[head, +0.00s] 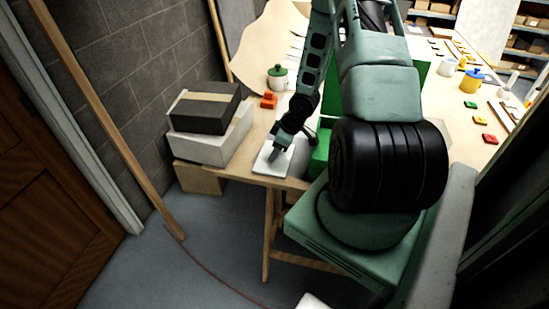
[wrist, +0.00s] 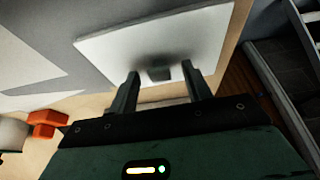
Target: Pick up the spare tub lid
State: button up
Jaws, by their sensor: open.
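A flat white square lid (head: 267,165) lies near the front edge of the table, under my gripper (head: 279,148) in the head view. In the wrist view the lid (wrist: 205,38) is a pale slab with a small dark grey knob (wrist: 158,73) near its middle. My gripper (wrist: 160,70) is open, with one finger on each side of the knob. I cannot tell whether either finger touches it. The fingers hide a little of the lid's near edge.
Orange-red blocks (head: 268,101) and a green-lidded pot (head: 278,77) stand behind the lid. A green box (head: 322,155) is close on its right. Stacked boxes (head: 205,108) stand to the left. More pots and coloured pieces lie on the far right of the table.

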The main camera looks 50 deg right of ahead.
jog(key=shift+c, duration=0.3)
jog(key=c, duration=1)
